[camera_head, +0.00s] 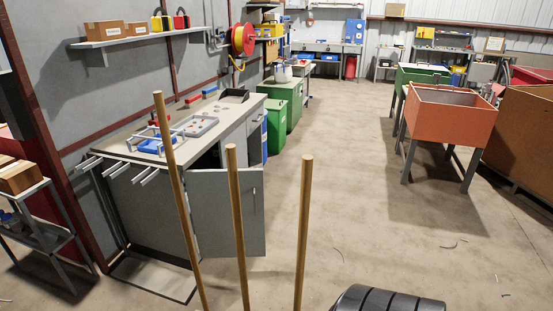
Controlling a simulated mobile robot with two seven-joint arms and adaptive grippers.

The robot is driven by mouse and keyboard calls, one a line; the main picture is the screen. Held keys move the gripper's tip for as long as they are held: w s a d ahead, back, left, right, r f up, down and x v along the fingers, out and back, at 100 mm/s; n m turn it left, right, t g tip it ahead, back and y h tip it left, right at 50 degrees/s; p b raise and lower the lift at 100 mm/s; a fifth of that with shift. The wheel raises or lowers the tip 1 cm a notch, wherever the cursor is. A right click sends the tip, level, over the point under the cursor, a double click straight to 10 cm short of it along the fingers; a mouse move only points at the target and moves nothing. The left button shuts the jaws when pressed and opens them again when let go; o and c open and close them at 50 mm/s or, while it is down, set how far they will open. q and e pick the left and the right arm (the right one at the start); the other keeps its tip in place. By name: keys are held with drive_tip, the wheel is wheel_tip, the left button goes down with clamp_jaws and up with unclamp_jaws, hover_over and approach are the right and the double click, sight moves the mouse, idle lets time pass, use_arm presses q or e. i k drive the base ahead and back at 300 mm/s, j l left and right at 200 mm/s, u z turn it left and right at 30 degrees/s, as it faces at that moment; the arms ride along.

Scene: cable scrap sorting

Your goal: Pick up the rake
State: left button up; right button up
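Three upright wooden poles stand close in front of me: a left one (174,185), a middle one (237,220) and a right one (303,230). They look like tool handles. Their lower ends are cut off by the bottom of the picture, so no rake head shows and I cannot tell which pole belongs to the rake. The left pole leans a little. Neither of my grippers is in view.
A grey workbench (130,148) with an open cabinet door (230,215) stands behind the poles. A black ribbed object (388,300) is at the bottom edge. An orange bin on legs (450,122) stands right. Open floor (370,220) lies between, with small scraps.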

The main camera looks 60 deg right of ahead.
sight(230, 149)
drive_tip(key=l+z, duration=0.1)
drive_tip(key=z, duration=1.45)
